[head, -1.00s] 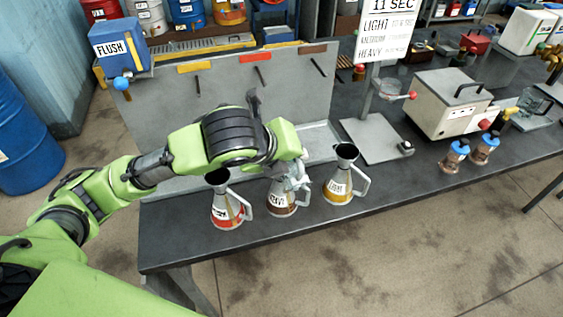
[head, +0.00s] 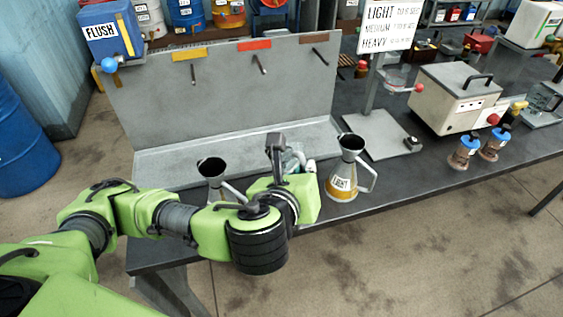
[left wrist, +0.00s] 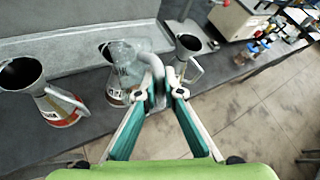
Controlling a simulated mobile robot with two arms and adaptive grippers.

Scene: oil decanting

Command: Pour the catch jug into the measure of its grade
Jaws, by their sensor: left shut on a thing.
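My left gripper (left wrist: 165,90) is shut on what looks like the grey handle of the clear catch jug (left wrist: 127,58). The jug is at the mouth of the middle measure (left wrist: 114,97), overlapping it; its tilt and contents are hard to tell. In the head view my left wrist hides most of the jug (head: 292,158) and the middle measure. The LIGHT measure (head: 342,180), with a yellow band, stands upright to the right. The measure with a red band (left wrist: 62,108) stands to the left and is partly covered in the head view. My right gripper is not in view.
A grey panel with coloured tabs and pegs (head: 225,95) stands behind the measures. A grade sign (head: 388,27) and a white box (head: 455,95) are to the right. Two blue-capped copper jars (head: 465,150) stand near the right front edge. The bench front (head: 400,195) is clear.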

